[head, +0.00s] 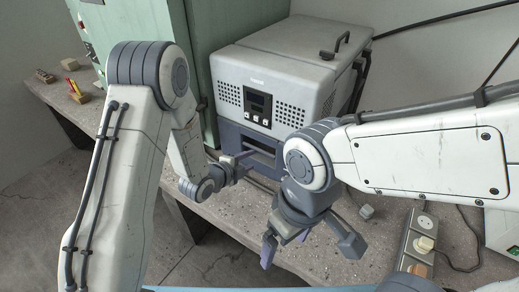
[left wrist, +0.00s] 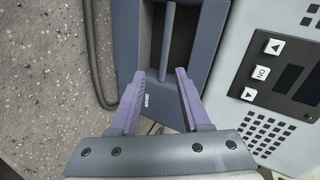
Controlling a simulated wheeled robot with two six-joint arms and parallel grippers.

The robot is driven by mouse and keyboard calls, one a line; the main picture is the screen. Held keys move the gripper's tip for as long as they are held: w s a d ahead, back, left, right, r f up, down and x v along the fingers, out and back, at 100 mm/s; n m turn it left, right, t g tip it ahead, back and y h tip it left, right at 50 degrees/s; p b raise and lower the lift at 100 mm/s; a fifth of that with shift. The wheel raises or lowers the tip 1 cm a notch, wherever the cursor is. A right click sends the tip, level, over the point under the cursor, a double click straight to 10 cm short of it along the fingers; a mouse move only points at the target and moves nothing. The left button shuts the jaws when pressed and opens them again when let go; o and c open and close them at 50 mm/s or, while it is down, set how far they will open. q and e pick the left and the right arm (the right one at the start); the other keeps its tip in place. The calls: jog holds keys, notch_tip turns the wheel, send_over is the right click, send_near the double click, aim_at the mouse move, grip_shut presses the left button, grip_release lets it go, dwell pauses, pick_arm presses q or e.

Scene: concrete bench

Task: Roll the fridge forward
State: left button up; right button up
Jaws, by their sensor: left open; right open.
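The fridge (head: 275,75) is a pale grey box with a dark blue-grey lower front, standing on the concrete bench (head: 225,205). Its front has a small control panel and perforated vents, which also show on the fridge in the left wrist view (left wrist: 285,60). A bar handle (left wrist: 168,40) crosses a dark recess in the lower front. My left gripper (head: 240,162) is at this lower front; in the left wrist view its purple fingers (left wrist: 161,80) are open, with the bar between and just beyond their tips. My right gripper (head: 308,245) is open and empty above the bench front.
A tall green cabinet (head: 232,22) stands close at the fridge's left. Cables run behind. Bare bench lies in front of the fridge.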

aim_at(259, 149)
pick_arm(q)
jog(key=w+d+f, duration=0.1)
jog(key=w, duration=0.2)
jog(key=w+d+f+m+t+h+p, duration=0.1)
jog(key=w, duration=0.2)
jog(key=w+d+f+m+t, duration=0.1)
jog(key=w, duration=0.1)
jog(key=shift+w+d+f+h+p, duration=0.2)
jog(key=shift+w+f+h+p, duration=0.1)
jog(key=shift+w+h+p, duration=0.1)
grip_shut()
dwell(1.4)
